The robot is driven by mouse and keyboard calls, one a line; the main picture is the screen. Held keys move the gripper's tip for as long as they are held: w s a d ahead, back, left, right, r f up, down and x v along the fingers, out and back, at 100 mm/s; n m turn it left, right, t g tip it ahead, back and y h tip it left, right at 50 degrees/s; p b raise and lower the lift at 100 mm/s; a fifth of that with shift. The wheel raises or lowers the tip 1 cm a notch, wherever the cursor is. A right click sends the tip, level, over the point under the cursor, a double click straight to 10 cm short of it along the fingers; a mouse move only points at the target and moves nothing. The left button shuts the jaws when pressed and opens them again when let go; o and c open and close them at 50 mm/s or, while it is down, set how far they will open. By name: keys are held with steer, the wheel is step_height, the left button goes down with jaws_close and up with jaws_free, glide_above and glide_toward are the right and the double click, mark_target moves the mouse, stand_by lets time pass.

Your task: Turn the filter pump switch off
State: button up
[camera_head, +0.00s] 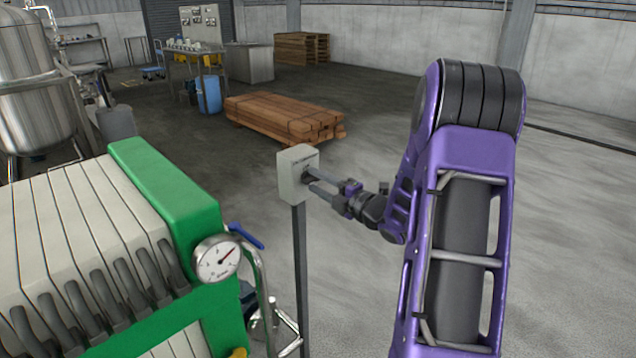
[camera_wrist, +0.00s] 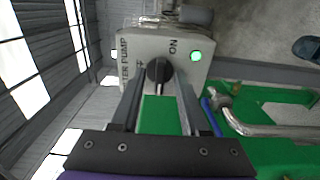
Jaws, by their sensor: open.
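The filter pump switch box (camera_head: 292,178) is a pale grey box on a thin dark post. In the wrist view, the box (camera_wrist: 135,47) shows sideways lettering, partly cut off, with "PUMP" and "ON" readable. A round black knob (camera_wrist: 158,70) sits on its face, and a bright green lamp (camera_wrist: 196,56) is lit to its right. Which way the knob points is hard to tell. My gripper (camera_head: 313,185) is at the box front. In the wrist view, its two open fingers (camera_wrist: 159,88) lie on either side of the knob; contact cannot be told.
A green filter press (camera_head: 165,200) with pale plates stands left of the post, with a pressure gauge (camera_head: 217,259), blue-handled valve (camera_head: 246,236) and bent pipes beside it. A timber stack (camera_head: 285,115) lies behind.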

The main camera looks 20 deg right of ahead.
steer(key=shift+w, duration=0.1)
jaws_close()
steer(key=shift+m, duration=0.3)
steer(key=m, duration=0.3)
steer(key=shift+m+b, duration=0.3)
steer(key=shift+b, duration=0.1)
steer(key=m, duration=0.4)
steer(key=shift+m+p, duration=0.3)
steer(key=m+p, duration=0.2)
steer(key=m, duration=0.3)
steer(key=shift+r, duration=0.1)
steer(key=shift+m+p, duration=0.85)
steer(key=shift+m, duration=1.25)
